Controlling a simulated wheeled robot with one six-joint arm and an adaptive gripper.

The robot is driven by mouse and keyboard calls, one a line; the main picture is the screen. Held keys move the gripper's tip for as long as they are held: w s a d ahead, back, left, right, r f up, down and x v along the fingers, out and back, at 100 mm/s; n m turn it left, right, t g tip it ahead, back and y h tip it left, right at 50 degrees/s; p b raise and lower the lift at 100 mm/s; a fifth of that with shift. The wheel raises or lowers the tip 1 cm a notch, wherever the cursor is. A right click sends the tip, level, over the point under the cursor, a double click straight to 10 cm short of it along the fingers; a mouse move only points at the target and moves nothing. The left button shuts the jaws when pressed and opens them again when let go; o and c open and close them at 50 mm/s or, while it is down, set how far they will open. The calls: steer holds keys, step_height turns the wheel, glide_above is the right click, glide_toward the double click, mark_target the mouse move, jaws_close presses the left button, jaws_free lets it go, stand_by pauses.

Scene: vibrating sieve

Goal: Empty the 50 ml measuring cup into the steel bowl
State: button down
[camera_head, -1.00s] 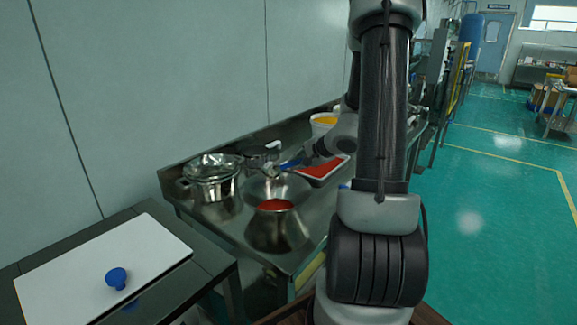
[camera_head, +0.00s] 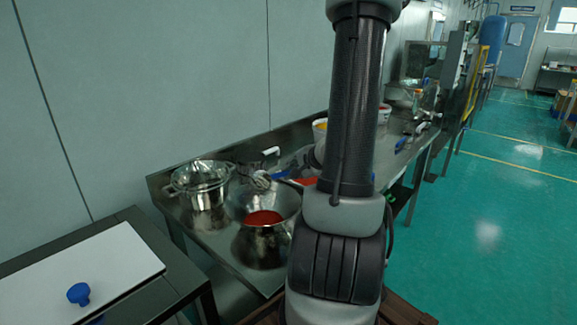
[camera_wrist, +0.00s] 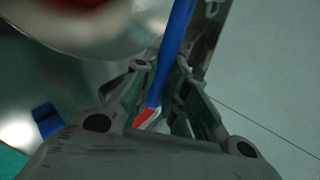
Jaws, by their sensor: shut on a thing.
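The steel bowl (camera_head: 262,246) stands on the steel table with red material inside. Its rim and red contents also show at the upper left of the wrist view (camera_wrist: 118,42). My gripper (camera_wrist: 165,95) is shut on the blue handle (camera_wrist: 172,52) of the measuring cup. In the head view the small greyish cup end (camera_head: 261,180) is at the bowl's far rim, with the blue handle running right toward my gripper. The cup looks tilted, but its inside and contents cannot be made out. My arm hides much of the gripper in the head view.
A steel pot (camera_head: 203,190) stands left of the bowl. A tray of red material (camera_head: 306,181) lies to the right, partly behind my arm. A yellow-filled container (camera_head: 320,126) stands farther back. A white board (camera_head: 85,275) with a blue knob (camera_head: 78,293) is at front left.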

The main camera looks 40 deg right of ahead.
steer(key=shift+w+a+f, duration=0.1)
steer(key=shift+w+a, duration=0.05)
steer(key=shift+a, duration=0.2)
steer(key=shift+w+n, duration=0.15)
steer(key=shift+n, duration=0.15)
steer(key=shift+w+a+g, duration=0.15)
steer(key=shift+a+g, duration=0.1)
steer(key=shift+g, duration=0.05)
steer(key=shift+w+d+r, duration=0.1)
steer(key=shift+r, duration=0.15)
steer(key=shift+g, duration=0.5)
steer(key=shift+w+r+g+y, duration=0.2)
steer(key=shift+w+g+y, duration=0.1)
steer(key=shift+g, duration=0.6)
steer(key=g, duration=0.3)
steer(key=shift+w+d+r+g+y, duration=0.1)
steer(key=shift+w+r+g+y, duration=0.2)
steer(key=shift+w+g, duration=0.1)
steer(key=g, duration=0.4)
steer(key=shift+w+d+r, duration=0.1)
steer(key=shift+w+r, duration=0.2)
steer(key=shift+r, duration=0.05)
steer(key=g, duration=0.3)
steer(key=shift+r+g+y, duration=0.15)
steer(key=shift+g+y, duration=0.25)
steer(key=shift+r+g, duration=0.2)
steer(key=shift+g, duration=0.7)
